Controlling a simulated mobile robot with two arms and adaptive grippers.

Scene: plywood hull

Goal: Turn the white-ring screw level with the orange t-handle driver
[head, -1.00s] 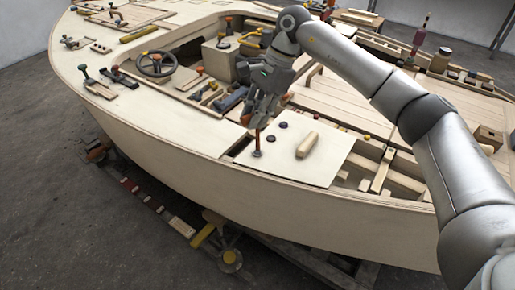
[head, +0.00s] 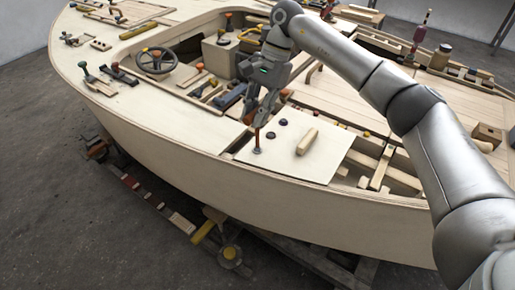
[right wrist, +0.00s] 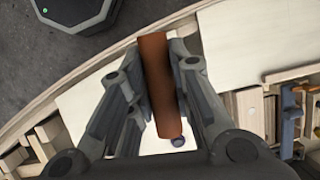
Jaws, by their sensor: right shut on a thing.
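My right gripper (head: 262,119) is shut on the orange t-handle driver (right wrist: 160,85). In the right wrist view the orange-brown handle lies between the two fingers. In the head view the driver's lower part (head: 257,139) stands nearly upright below the fingers, over the pale panel (head: 325,158) on the near side of the hull. Its foot meets a small grey disc (head: 258,151) on that panel. A white ring and the screw's slot cannot be made out there. My left gripper is not in view.
Two dark round screw heads (head: 270,135) (head: 283,122) sit in the panel close behind the driver. A wooden handle block (head: 307,141) lies to their right. A steering wheel (head: 156,62) and a dark blue block (head: 230,97) are to the left. Open slots lie right of the panel.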

